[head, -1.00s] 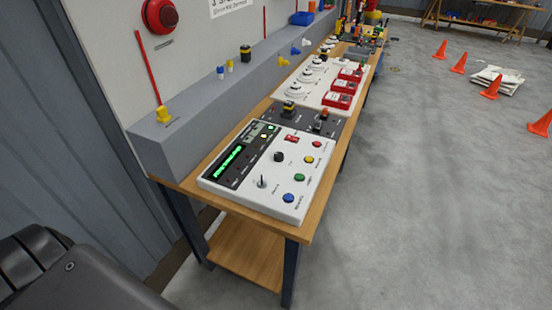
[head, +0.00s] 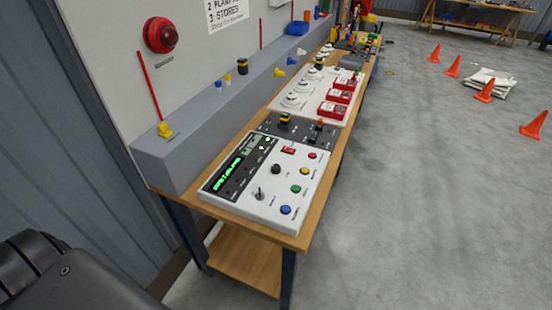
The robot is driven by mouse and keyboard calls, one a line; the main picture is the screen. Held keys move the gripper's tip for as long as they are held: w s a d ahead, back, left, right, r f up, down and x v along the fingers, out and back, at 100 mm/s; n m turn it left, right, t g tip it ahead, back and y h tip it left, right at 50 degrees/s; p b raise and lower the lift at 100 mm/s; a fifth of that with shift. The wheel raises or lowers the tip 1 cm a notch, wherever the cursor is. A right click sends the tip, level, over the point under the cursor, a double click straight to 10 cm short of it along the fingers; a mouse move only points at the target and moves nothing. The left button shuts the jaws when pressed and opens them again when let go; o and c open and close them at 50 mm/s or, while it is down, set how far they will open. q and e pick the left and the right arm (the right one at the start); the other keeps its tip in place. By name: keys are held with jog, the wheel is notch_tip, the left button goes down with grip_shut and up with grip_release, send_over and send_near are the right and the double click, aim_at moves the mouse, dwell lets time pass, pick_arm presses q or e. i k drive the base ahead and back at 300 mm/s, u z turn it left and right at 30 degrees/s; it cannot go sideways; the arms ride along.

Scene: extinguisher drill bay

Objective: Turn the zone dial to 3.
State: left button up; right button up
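The white control panel (head: 303,205) lies on the near end of the wooden bench, with a lit green display (head: 227,175) on its left side. A round black knob (head: 276,169) sits near the panel's middle and looks like the zone dial. Its pointer and markings are too small to read. A small lever or key (head: 259,194) stands nearer to me on the panel. Red, yellow, green and blue buttons line its right side. Neither gripper shows; only a dark part of my own body is at the lower left.
The wooden bench (head: 294,240) runs away along the wall, with a grey ledge (head: 165,165) behind it. Beyond the panel are a dark switch plate (head: 300,130) and red call boxes (head: 332,109). Orange cones (head: 533,124) stand at the right.

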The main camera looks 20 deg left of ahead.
aim_at(275, 168)
jog(key=u, duration=1.55)
jog(key=i, duration=0.9)
jog(key=z, duration=2.45)
